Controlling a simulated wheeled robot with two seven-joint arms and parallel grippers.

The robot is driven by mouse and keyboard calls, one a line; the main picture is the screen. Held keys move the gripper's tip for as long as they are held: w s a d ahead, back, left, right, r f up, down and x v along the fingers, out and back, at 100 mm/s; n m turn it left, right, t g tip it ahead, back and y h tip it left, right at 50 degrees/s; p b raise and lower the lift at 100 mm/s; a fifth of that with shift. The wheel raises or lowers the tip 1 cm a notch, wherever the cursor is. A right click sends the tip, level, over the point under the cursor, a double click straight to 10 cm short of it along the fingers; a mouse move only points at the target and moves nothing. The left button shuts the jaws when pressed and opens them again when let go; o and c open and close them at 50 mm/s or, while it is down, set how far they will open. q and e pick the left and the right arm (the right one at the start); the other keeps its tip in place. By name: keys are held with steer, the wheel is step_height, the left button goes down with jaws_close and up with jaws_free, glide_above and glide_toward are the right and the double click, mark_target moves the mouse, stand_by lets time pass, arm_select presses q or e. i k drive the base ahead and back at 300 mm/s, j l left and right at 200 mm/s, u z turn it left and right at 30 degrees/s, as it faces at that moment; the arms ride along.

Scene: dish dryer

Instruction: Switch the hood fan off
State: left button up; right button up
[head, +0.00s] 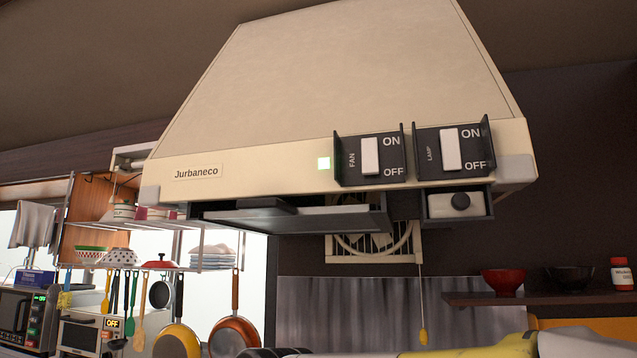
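The cream range hood (350,70) fills the upper middle of the head view. On its front, the FAN switch (370,156) is a white rocker on a dark panel, with ON above and OFF below. I cannot tell which way the rocker is tilted. One of my arms, apparently the right, crosses the bottom edge well below the hood. A dark part at its left end (272,352) may be my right gripper; its fingers are cut off. My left gripper is not in view.
The LAMP switch (451,150) sits right of the FAN switch. Dark side plates flank both panels. A pull cord (423,334) hangs below. A dish rack (150,262) with hanging pans is at left; a shelf (540,298) with bowls is at right. The space before the switches looks clear.

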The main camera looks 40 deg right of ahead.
mark_target(369, 146)
steer(key=z, duration=2)
